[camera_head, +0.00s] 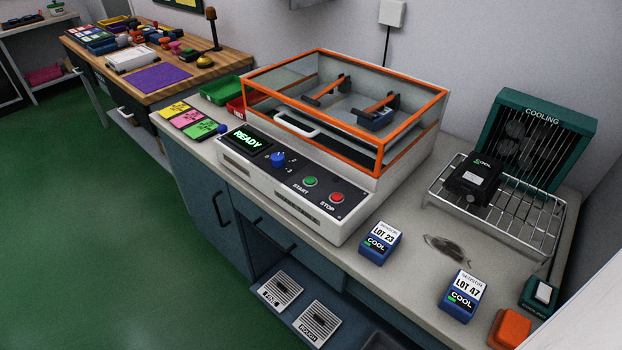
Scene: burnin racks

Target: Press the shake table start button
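The shake table (235,165) stands on the counter in the middle of the view, with an orange-framed clear cover (345,115) that looks closed. Its sloped front panel carries a lit display (247,141) reading READY, a blue knob (278,159), a green start button (311,181) labelled START and a red stop button (337,197) labelled STOP. My gripper is not in view, and nothing covers the start button.
Blue sensor boxes, LOT 23 (380,243) and LOT 47 (462,296), stand on the counter front right. A wire rack (540,222) holds a black unit (472,181) before a green cooling fan (541,130). A pale surface (585,310) fills the lower right corner. Green floor lies open left.

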